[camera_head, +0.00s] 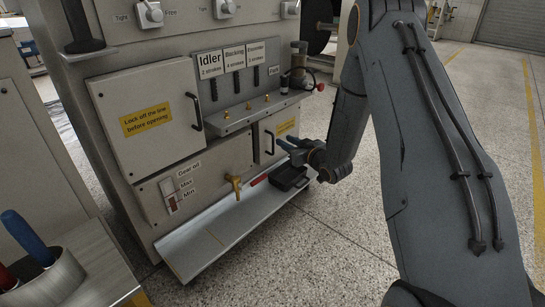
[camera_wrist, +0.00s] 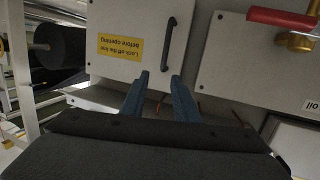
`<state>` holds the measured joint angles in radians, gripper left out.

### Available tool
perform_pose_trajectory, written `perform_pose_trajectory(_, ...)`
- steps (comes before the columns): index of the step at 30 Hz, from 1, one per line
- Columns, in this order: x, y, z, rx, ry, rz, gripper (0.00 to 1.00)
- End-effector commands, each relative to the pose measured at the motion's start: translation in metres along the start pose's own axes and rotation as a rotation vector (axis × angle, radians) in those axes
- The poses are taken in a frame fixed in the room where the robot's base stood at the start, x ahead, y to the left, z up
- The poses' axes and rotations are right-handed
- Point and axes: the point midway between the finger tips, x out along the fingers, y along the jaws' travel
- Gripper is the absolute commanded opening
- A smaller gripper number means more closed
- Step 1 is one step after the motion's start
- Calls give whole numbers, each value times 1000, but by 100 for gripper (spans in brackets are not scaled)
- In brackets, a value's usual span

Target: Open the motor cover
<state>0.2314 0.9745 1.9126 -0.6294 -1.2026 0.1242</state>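The lower right door (camera_head: 262,130) of the machine is a pale panel with a yellow warning label and a black handle (camera_head: 269,144); it looks shut. The pictures do not name which door is the motor cover. In the wrist view, where the machine appears upside down, this door (camera_wrist: 115,65) and its handle (camera_wrist: 176,38) fill the upper middle. My gripper (camera_head: 281,143) is close to the handle, with its blue fingers (camera_wrist: 161,80) apart and empty. The handle's near end lies between the fingertips in the wrist view; contact cannot be told.
A larger door (camera_head: 150,118) with a similar label is at left. A grey ledge (camera_head: 245,116) juts out above my gripper. A brass tap (camera_head: 235,186) with a red lever (camera_wrist: 283,18) stands beside the door. A metal tray (camera_head: 215,238) runs along the base. Floor at right is clear.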

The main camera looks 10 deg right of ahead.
Motion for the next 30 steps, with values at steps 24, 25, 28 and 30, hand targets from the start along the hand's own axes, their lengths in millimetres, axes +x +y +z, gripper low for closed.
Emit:
perform_pose_trajectory(24, 79, -5, 43, 16, 163, -73, 28)
perform_pose_trajectory(25, 82, -5, 42, 16, 162, -72, 28)
perform_pose_trajectory(28, 91, -6, 41, 17, 162, -72, 28)
perform_pose_trajectory(30, 95, -6, 40, 17, 161, -72, 28)
